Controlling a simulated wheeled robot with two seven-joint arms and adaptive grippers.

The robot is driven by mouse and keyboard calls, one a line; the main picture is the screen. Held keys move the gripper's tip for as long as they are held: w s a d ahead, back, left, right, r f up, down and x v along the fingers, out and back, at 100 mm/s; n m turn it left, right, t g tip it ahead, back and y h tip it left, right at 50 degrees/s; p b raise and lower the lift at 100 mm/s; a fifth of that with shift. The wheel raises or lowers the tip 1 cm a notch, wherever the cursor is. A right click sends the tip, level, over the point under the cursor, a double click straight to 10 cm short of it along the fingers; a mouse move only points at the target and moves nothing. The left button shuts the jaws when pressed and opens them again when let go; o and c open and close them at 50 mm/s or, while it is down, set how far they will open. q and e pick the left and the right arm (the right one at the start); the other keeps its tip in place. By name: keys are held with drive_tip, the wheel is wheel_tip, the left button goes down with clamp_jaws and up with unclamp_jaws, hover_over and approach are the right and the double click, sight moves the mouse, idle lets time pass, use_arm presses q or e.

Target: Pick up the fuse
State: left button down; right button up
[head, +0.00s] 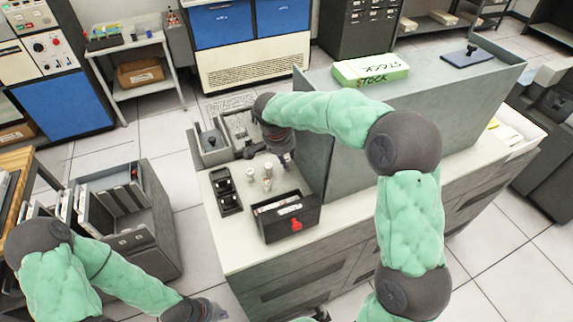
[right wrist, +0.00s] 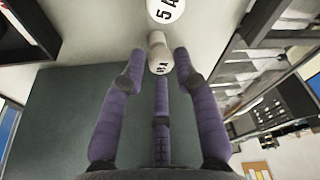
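Several small pale fuses (head: 267,184) stand upright on the white counter in the head view, left of the grey panel. My right gripper (head: 287,161) is just above and right of them. In the right wrist view, one fuse (right wrist: 159,58) lies between the spread fingertips of my right gripper (right wrist: 159,65), with a gap on each side. Its printed end label is too small to read surely. Another fuse marked "5 A" (right wrist: 165,9) is just beyond it. My left gripper (head: 210,311) is low over the floor at the bottom edge, its fingers partly cut off.
A dark card box with a red mark (head: 287,216) stands in front of the fuses. A black holder (head: 226,191) lies to their left. A tall grey panel (head: 314,145) closes off the right side. A green and white "STOCK" box (head: 370,69) lies on top.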

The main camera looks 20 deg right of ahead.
drive_tip(key=shift+x, duration=1.15)
clamp_jaws()
drive_tip(key=shift+r, duration=0.1)
